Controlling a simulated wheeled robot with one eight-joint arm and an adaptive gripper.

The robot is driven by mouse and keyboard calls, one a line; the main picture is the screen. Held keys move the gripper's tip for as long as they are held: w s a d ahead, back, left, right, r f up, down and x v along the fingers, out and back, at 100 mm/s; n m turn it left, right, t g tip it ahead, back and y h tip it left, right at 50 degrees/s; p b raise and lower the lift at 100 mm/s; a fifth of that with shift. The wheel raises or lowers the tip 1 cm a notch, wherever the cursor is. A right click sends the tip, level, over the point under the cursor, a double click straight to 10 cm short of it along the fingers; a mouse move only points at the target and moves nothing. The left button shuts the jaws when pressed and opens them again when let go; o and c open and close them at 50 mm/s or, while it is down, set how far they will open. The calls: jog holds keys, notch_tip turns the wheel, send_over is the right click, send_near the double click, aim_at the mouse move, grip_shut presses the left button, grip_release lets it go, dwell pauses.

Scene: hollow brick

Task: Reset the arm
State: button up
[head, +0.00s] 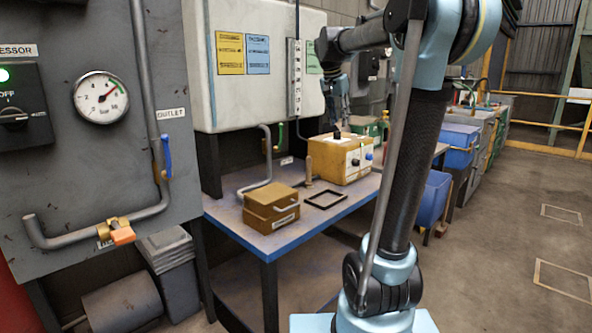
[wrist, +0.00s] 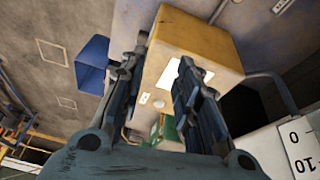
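My arm rises on the right side of the head view and bends over to the left at the top. My gripper (head: 337,103) hangs downward from it, above the back of the workbench (head: 228,210). In the wrist view my gripper (wrist: 163,60) has its two fingers spread, with a clear gap between them and nothing held. A yellow box (wrist: 205,42) shows behind and between the fingers, apart from them as far as I can tell.
A brown box (head: 271,207) with a handle and a flat black frame (head: 325,199) lie on the bench. A pale wall cabinet (head: 255,65) stands close left of my gripper. Blue bins (head: 434,199) stand beyond my arm. The floor (head: 500,240) at right is open.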

jog(key=s+d+f+n+y, duration=0.1)
jog(key=s+f+n, duration=0.6)
jog(key=s+f, duration=2.5)
jog(key=s+y, duration=0.1)
jog(key=s, duration=0.2)
jog(key=shift+d+f+n+g+y, duration=0.15)
jog(key=shift+d+n+g+y, duration=0.15)
jog(key=shift+d, duration=0.1)
jog(key=shift+w, duration=0.1)
jog(key=shift+w+f, duration=0.2)
jog(key=shift+w, duration=0.2)
jog(key=shift+o, duration=0.4)
jog(key=shift+s, duration=0.1)
